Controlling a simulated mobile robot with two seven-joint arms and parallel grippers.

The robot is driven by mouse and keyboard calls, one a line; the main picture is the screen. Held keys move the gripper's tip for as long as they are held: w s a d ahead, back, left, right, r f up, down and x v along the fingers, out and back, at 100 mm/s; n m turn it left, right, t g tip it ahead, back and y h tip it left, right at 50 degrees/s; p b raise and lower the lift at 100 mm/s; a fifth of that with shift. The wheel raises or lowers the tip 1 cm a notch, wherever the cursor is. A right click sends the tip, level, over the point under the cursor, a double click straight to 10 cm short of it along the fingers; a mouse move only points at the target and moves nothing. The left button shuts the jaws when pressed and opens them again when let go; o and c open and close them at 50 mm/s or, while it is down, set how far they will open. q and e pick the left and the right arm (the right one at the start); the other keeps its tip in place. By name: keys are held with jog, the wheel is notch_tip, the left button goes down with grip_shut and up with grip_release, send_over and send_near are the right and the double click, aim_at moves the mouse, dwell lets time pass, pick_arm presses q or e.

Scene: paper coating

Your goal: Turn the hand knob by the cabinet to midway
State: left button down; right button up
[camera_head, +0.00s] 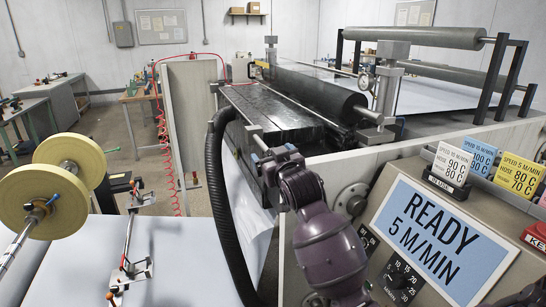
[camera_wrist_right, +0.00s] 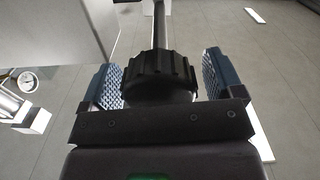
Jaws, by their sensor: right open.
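A black ribbed hand knob (camera_wrist_right: 160,75) on a thin dark shaft (camera_wrist_right: 160,20) shows in the right wrist view. My right gripper (camera_wrist_right: 160,85) is open, with one blue ridged finger on each side of the knob. A gap shows between the knob and each finger, wider on the right. In the head view my right gripper (camera_head: 268,160) is at the black-topped section of the coating machine (camera_head: 275,115), at the end of my purple arm. The knob cannot be made out there. My left gripper is not in view.
A control console (camera_head: 430,225) with a READY 5 M/MIN display stands at the right, with coloured number cards (camera_head: 480,157) on top. A black corrugated hose (camera_head: 222,210) runs down left of my right arm. A yellow-flanged reel (camera_head: 60,180) is at the left.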

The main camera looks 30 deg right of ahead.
jog(key=shift+c, duration=0.4)
jog(key=c, duration=0.8)
jog(key=shift+c, duration=0.2)
jog(key=n, duration=0.9)
jog(key=shift+a+f, duration=0.1)
jog(key=shift+a, duration=0.05)
jog(key=n, duration=0.4)
jog(key=shift+f+n, duration=0.1)
jog(key=shift+n, duration=2.2)
jog(key=shift+f, duration=0.1)
